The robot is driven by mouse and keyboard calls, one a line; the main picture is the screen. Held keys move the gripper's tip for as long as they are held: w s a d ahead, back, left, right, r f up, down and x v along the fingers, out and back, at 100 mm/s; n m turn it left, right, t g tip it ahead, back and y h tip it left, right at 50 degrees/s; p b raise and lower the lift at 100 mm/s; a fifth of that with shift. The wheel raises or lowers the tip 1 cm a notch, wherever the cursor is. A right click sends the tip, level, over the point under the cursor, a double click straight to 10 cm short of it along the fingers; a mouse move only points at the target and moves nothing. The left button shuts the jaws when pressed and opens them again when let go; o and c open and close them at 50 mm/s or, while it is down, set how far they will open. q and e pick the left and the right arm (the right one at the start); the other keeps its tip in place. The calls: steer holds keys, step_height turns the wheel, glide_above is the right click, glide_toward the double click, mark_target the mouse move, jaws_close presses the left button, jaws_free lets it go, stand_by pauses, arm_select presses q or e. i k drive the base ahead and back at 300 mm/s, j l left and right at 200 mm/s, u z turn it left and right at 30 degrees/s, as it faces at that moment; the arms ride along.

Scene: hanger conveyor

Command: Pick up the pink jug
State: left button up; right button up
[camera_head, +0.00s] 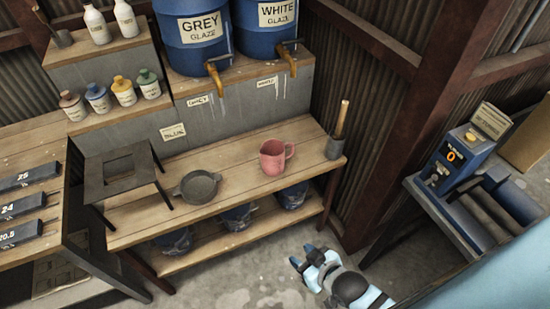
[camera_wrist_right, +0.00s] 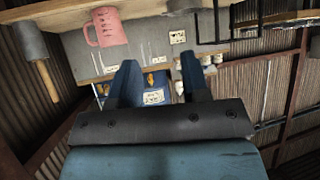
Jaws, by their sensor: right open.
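The pink jug (camera_head: 274,157) stands upright on the wooden bench (camera_head: 240,178) in the head view, with its handle toward the right. It also shows in the right wrist view (camera_wrist_right: 108,27), upside down at the upper left. My right gripper (camera_head: 303,258) is in front of and below the bench, to the lower right of the jug and well apart from it. In the right wrist view its two blue fingers (camera_wrist_right: 160,78) are spread with nothing between them. My left gripper is in neither view.
A grey pan (camera_head: 198,187) and a dark stand (camera_head: 122,172) are left of the jug. Blue glaze barrels (camera_head: 192,38) with taps stand behind. A blue machine (camera_head: 464,160) stands at the right.

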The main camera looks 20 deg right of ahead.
mark_target(273, 152)
steer(key=i+j+z, duration=0.15)
steer(key=i+z, duration=0.2)
steer(key=i+j+z, duration=0.3)
steer(key=i, duration=0.2)
